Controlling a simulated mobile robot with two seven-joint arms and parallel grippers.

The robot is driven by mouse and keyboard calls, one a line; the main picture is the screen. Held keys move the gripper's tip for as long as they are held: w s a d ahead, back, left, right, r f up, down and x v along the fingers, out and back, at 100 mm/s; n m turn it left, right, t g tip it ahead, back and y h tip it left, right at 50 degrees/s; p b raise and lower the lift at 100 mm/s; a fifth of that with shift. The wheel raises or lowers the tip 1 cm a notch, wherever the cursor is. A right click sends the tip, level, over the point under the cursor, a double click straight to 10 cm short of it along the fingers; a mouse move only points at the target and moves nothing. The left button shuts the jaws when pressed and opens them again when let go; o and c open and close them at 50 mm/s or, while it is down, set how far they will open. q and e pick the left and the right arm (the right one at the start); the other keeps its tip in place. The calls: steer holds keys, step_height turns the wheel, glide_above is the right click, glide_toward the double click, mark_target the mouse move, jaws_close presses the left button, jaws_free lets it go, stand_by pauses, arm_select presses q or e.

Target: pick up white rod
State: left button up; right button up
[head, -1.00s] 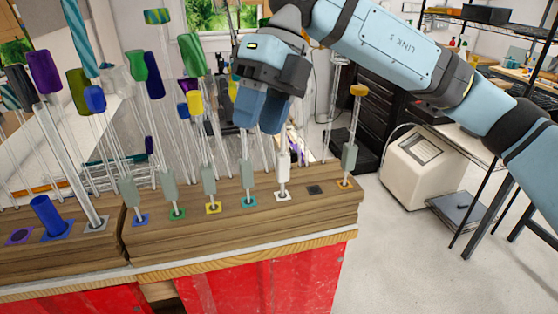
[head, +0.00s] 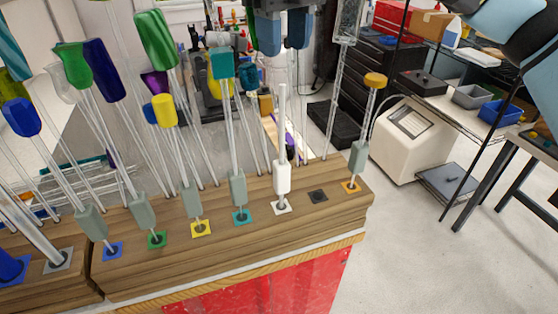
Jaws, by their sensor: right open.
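The white rod (head: 282,125) stands upright in a white-bordered hole (head: 281,207) of the wooden rack (head: 190,252), with a white sleeve (head: 282,178) around its lower part. My right gripper (head: 282,36) is at the top edge of the head view, its two blue fingers apart and nothing seen between them. In the picture the fingers are above the rod's top end, with a gap between. The rest of the right gripper is cut off by the frame. My left gripper is not in view.
A teal-topped rod (head: 224,63) stands left of the white rod, with several other coloured rods beyond it. An orange-topped rod (head: 375,80) stands to the right, past a black-bordered square (head: 317,196). A white box-shaped device (head: 410,138) is on the floor at right.

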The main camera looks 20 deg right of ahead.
mark_target(282, 104)
steer(key=f+p, duration=0.1)
steer(key=f, duration=0.2)
steer(key=f+p, duration=0.1)
steer(key=f, duration=0.2)
steer(key=f+p, duration=0.1)
steer(key=f, duration=0.2)
steer(key=shift+s+a+f, duration=0.25)
steer(key=shift+s+f, duration=0.15)
steer(key=shift+w+f, duration=0.1)
steer(key=shift+f, duration=0.3)
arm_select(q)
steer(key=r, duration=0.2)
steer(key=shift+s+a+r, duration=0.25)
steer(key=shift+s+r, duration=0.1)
arm_select(e)
steer(key=shift+r, duration=0.1)
jaws_close()
